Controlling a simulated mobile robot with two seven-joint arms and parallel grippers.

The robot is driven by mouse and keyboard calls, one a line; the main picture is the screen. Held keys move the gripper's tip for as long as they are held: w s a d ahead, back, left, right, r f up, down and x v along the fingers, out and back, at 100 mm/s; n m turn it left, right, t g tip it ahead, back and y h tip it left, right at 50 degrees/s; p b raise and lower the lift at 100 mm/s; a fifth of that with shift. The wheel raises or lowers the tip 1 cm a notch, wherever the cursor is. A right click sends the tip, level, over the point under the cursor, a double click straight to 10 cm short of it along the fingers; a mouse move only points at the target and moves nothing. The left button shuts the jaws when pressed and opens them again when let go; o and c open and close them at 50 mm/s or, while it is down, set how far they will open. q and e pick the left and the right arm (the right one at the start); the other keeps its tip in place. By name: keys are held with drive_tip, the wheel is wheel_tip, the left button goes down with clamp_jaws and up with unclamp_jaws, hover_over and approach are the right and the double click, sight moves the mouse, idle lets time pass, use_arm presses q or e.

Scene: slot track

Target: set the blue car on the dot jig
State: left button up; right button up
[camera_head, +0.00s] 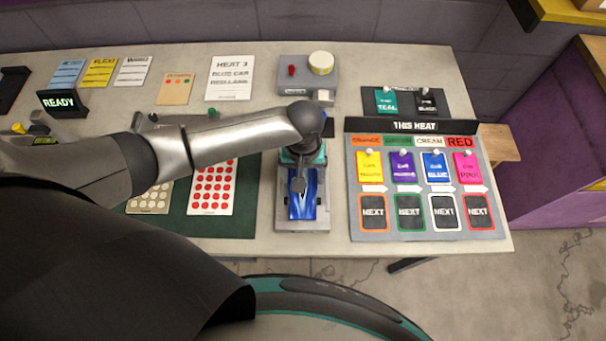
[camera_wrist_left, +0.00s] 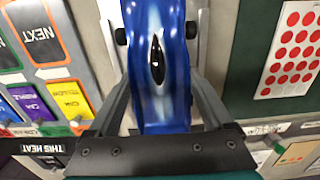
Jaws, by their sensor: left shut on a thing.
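The blue car (camera_head: 302,206) is at the front of the long grey jig (camera_head: 321,222) at the middle of the table. My left gripper (camera_head: 302,178) reaches down over it and is shut on its sides. In the left wrist view the blue car (camera_wrist_left: 160,95) lies lengthwise between the two fingers of the gripper (camera_wrist_left: 162,88), with a dark oval on its top and black wheels beyond the fingers. I cannot tell whether the car touches the jig or hangs just above it. My arm hides the jig's middle. My right gripper is not in view.
The sign board (camera_head: 420,189) with coloured tags and NEXT cards stands close on the right. A sheet of red dots (camera_head: 213,190) lies on a dark green mat (camera_head: 240,222) to the left.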

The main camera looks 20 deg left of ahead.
use_arm(q)
drive_tip(key=shift+f, duration=0.15)
drive_tip(key=shift+f, duration=0.35)
drive_tip(key=o, duration=1.3)
wheel_tip(320, 180, up, 13)
drive_tip(key=shift+p, duration=1.1)
